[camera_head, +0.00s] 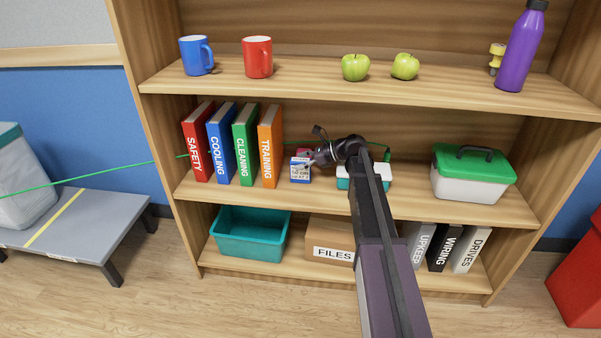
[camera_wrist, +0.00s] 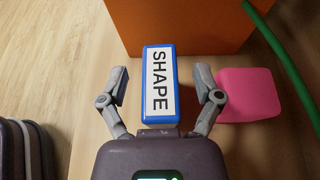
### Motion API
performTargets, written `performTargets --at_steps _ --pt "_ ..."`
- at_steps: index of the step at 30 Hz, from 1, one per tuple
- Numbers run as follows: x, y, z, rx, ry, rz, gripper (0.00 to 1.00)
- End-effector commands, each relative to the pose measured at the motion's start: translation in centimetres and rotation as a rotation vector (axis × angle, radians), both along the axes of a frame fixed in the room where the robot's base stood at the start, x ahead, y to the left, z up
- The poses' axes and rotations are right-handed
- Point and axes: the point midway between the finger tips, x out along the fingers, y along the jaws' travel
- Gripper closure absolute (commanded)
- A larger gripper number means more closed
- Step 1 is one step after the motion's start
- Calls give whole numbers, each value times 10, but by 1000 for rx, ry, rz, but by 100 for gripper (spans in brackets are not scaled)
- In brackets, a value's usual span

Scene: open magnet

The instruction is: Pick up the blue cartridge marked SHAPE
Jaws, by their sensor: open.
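The blue cartridge marked SHAPE (camera_wrist: 173,85) lies between the two fingers of my gripper (camera_wrist: 161,84) in the wrist view. Its white label faces the camera. My gripper is open, with a finger to each side and a visible gap on both sides of the cartridge. In the head view, a blue and white block (camera_head: 300,171) stands on the middle shelf, right of the orange binder; its small print is not legible. My gripper (camera_head: 321,150) is beside its upper right there, partly hidden by its own wrist.
The orange TRAINING binder (camera_head: 269,148) stands close to the cartridge; it also shows in the wrist view (camera_wrist: 190,28). A pink block (camera_wrist: 246,95) lies close to the right finger. A green cable (camera_wrist: 280,65) runs past it. A white and teal box (camera_head: 376,178) is right of my gripper.

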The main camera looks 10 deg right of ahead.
Motion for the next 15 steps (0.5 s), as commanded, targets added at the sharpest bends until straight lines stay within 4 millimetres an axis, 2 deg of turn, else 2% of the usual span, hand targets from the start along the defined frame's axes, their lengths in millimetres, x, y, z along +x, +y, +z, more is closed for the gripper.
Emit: performTargets --at_steps 12,14,15 --pt "0 0 0 0 0 0 17" --pt "0 0 0 0 0 0 32" --pt "0 0 0 0 0 0 44"
